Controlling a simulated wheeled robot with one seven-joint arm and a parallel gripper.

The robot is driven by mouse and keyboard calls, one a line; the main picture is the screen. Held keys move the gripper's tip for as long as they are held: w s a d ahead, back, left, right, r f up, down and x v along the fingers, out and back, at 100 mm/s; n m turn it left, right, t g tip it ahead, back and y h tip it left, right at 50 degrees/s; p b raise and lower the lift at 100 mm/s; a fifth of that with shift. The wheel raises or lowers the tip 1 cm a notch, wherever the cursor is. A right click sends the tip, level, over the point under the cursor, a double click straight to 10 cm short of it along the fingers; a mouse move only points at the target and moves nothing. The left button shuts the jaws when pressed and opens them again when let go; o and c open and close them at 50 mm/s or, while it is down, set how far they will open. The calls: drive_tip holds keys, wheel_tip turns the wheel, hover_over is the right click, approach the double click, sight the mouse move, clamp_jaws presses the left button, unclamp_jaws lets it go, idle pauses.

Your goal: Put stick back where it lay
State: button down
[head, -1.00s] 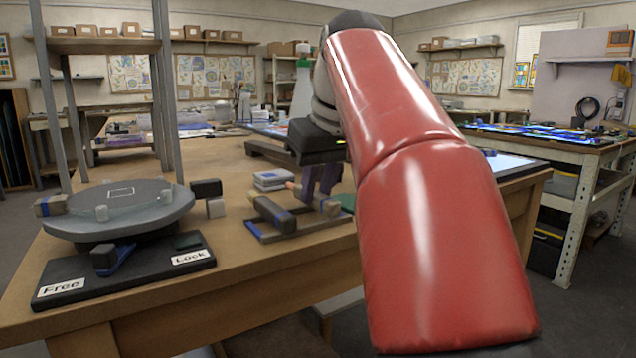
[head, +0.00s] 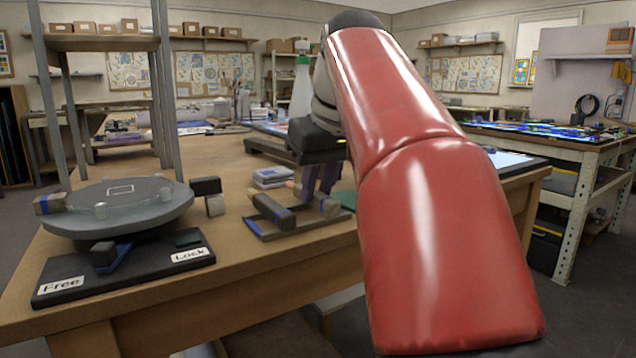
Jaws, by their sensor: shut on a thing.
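My gripper (head: 322,180) points down over the back of a small dark tray-like rest (head: 300,234) on the wooden bench. Its purplish fingers are shut on a slim stick, whose pinkish-brown end (head: 293,186) shows just left of them. The rest of the stick is hidden by the fingers or too small to make out. The rest has a thick dark bar with a blue end (head: 271,212) and a paler block (head: 326,207) on its right. The stick is low and close to these, but I cannot tell whether it touches them.
A round grey turntable (head: 120,207) stands on a dark base marked Free and Lock (head: 130,268) at the left. A small stack of pale blocks (head: 272,177) is behind the rest. My red arm covers the bench's right part. The bench front (head: 240,265) is clear.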

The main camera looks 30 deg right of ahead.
drive_tip(key=shift+f, duration=0.2)
drive_tip(key=c, duration=1.2)
unclamp_jaws()
drive_tip(key=shift+r, duration=0.1)
